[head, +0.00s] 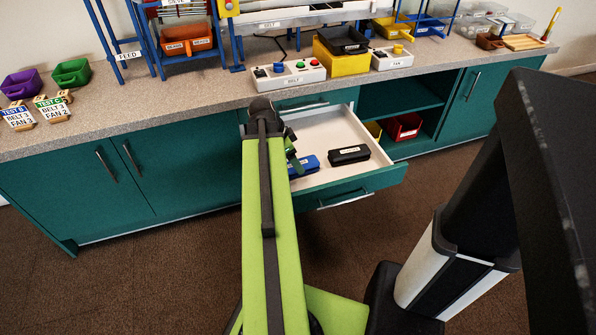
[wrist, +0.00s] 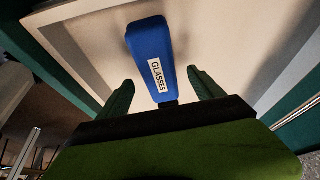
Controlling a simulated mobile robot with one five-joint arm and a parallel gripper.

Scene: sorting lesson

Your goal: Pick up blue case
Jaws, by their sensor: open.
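The blue case (head: 304,166) lies in the open drawer (head: 335,129), partly hidden by my arm in the head view. In the wrist view the blue case (wrist: 151,48) carries a white label reading GLASSES, and its near end lies between my fingers. My gripper (wrist: 162,88) is open, with one green finger on each side of the case and gaps showing on both sides. In the head view my gripper (head: 294,158) is mostly hidden behind my own arm.
A black case (head: 348,155) with a white label lies in the drawer to the right of the blue case. The drawer walls and front enclose them. An open cabinet to the right holds a red bin (head: 404,127). The counter (head: 200,112) runs above the drawer.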

